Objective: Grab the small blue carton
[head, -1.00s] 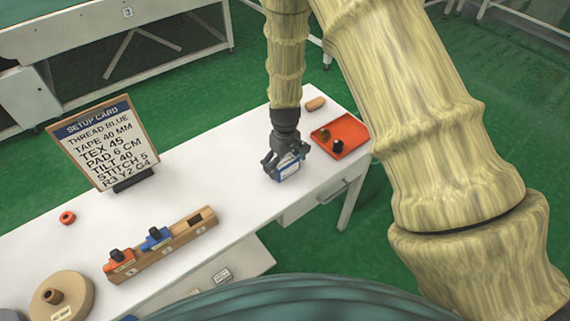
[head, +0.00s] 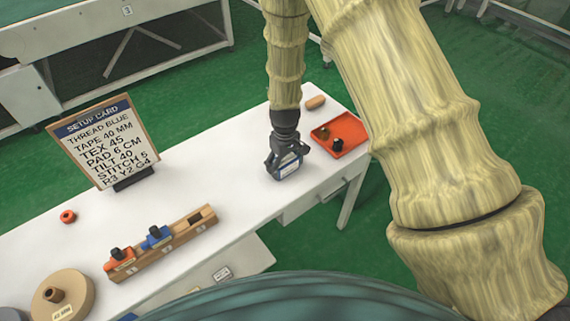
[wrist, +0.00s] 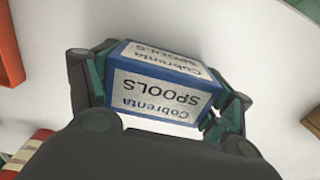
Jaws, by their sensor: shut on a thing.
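The small blue carton (wrist: 160,85) has white labels reading "Cobrenta SPOOLS" and fills the middle of the wrist view. My gripper (wrist: 165,112) is shut on it, with a finger against each side. In the head view my gripper (head: 284,168) is at the right part of the white table, and the carton (head: 289,172) shows partly between its fingers. The rest of the carton is hidden by the fingers. Whether it touches the tabletop is hard to tell.
A setup card (head: 104,145) stands at the left. A wooden rack (head: 160,246) and a tan disc (head: 62,298) are in front. The table (head: 225,190) between is clear.

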